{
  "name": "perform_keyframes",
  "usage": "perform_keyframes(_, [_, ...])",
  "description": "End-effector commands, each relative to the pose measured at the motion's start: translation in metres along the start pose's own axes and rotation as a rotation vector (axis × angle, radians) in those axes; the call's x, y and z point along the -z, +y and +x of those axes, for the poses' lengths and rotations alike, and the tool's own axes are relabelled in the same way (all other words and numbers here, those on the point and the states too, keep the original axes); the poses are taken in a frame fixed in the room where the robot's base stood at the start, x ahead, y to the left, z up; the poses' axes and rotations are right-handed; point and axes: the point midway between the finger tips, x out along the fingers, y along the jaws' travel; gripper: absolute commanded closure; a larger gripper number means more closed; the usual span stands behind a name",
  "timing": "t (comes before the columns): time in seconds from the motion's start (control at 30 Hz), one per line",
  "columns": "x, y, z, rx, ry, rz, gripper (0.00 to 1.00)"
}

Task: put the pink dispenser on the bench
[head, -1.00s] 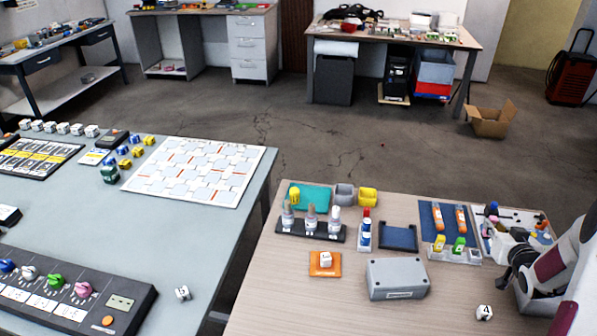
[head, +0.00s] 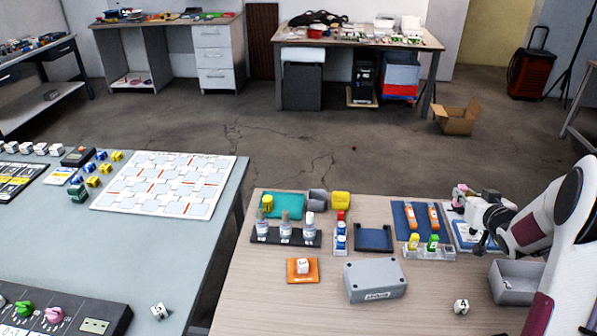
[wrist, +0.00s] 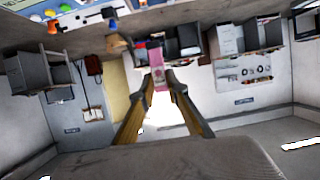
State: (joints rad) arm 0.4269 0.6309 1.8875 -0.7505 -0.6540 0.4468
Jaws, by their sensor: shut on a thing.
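My gripper (head: 476,208) is at the right side of the light wood bench (head: 270,305), by the white tray at its back right. In the wrist view my gripper (wrist: 160,84) has its fingers closed on the pink dispenser (wrist: 157,62), a slim pink piece with a pale label. Its upper part sticks out past the fingertips. In the head view a small pink patch at the gripper's tip seems to be the dispenser (head: 459,191). Its lower part is hidden, and I cannot tell how high it is held.
On the wood bench are a bottle rack (head: 285,238), a grey box (head: 375,280), an orange pad (head: 302,270), a blue mat (head: 419,220), a numbered cube (head: 461,306) and an open grey bin (head: 517,284). Bare wood lies at the front. A grey-blue table (head: 150,250) stands left.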

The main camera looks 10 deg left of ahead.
Motion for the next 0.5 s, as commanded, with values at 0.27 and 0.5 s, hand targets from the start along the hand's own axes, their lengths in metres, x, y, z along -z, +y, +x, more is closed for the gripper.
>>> perform_keyframes(0.27, [0.009, -0.071, 0.021, 0.095, 0.002, -0.040, 1.00])
perform_keyframes(0.5, [0.016, -0.149, 0.035, 0.197, 0.003, -0.083, 1.00])
